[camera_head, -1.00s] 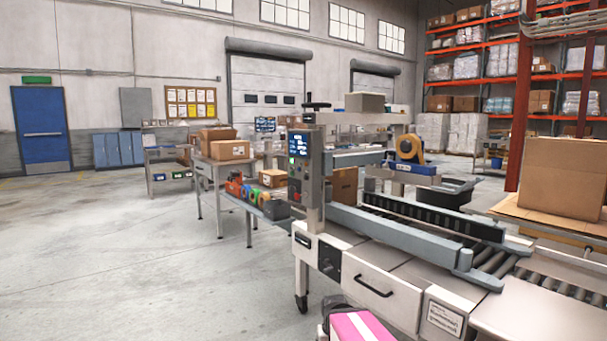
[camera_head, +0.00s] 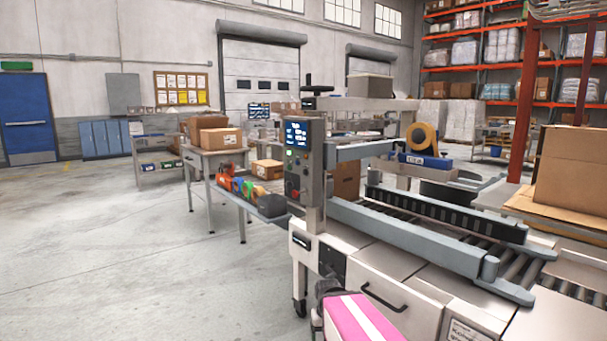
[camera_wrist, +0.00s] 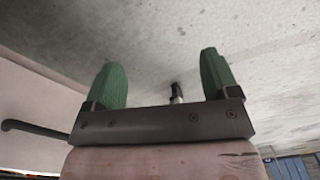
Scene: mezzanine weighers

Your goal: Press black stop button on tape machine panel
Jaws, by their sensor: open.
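The tape machine (camera_head: 380,270) stands right of centre in the head view. Its grey control panel (camera_head: 304,172) sits upright on a post at the machine's near left end. The panel has a lit blue screen at the top, a small green button below it and a red button low down. Dark buttons show between them, too small to tell apart. My gripper (camera_wrist: 163,66) is open and empty in the wrist view, its two green fingers wide apart over the grey floor. In the head view my pink arm is at the bottom, below the panel and apart from it.
A large carton (camera_head: 572,170) is at the right. The floor (camera_head: 120,250) at the left is clear.

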